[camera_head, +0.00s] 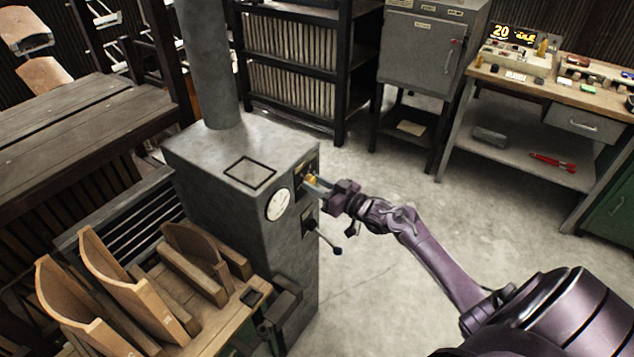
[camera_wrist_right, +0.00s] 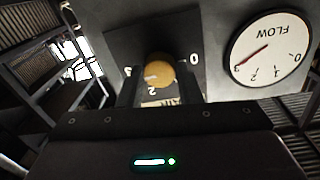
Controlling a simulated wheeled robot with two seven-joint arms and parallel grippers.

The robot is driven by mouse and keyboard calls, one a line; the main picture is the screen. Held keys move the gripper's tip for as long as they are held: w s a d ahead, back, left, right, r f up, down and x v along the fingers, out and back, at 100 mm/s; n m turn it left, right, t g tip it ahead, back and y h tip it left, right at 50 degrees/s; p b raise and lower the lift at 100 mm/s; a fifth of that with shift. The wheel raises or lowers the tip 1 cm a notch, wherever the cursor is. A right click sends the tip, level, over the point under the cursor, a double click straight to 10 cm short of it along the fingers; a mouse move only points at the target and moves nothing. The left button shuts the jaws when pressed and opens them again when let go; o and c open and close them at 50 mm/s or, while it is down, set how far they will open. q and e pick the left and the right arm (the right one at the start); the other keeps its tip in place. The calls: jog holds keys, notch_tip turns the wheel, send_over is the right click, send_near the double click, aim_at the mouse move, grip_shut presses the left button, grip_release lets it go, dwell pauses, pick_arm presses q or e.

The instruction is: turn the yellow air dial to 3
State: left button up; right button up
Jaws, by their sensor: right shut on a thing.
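The yellow air dial (camera_head: 311,179) is on the right side face of the grey metal cabinet (camera_head: 210,215). In the right wrist view the round yellow dial (camera_wrist_right: 160,72) sits between my fingers, with a pale mark toward its lower left. Around it I read 0 at right, 2 below and a partly hidden 3 at left. My right gripper (camera_head: 317,184) is shut on the dial; it also shows in the wrist view (camera_wrist_right: 160,88). The white FLOW gauge (camera_wrist_right: 270,48) has its red needle near 3. My left gripper is not in view.
A lever with a dark knob (camera_head: 337,251) sticks out below the dial. Curved wooden pieces (camera_head: 130,285) stand on a bench at the front left. A workbench (camera_head: 560,85) with a lit display is at the back right. The floor between is clear.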

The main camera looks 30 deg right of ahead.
jog(key=shift+f+m, duration=0.1)
jog(key=shift+m, duration=0.2)
jog(key=o, duration=1)
jog(key=shift+c, duration=0.2)
jog(key=b+v, duration=0.1)
jog(key=v, duration=0.6)
jog(key=shift+s+d, duration=0.15)
jog(key=shift+s, duration=0.25)
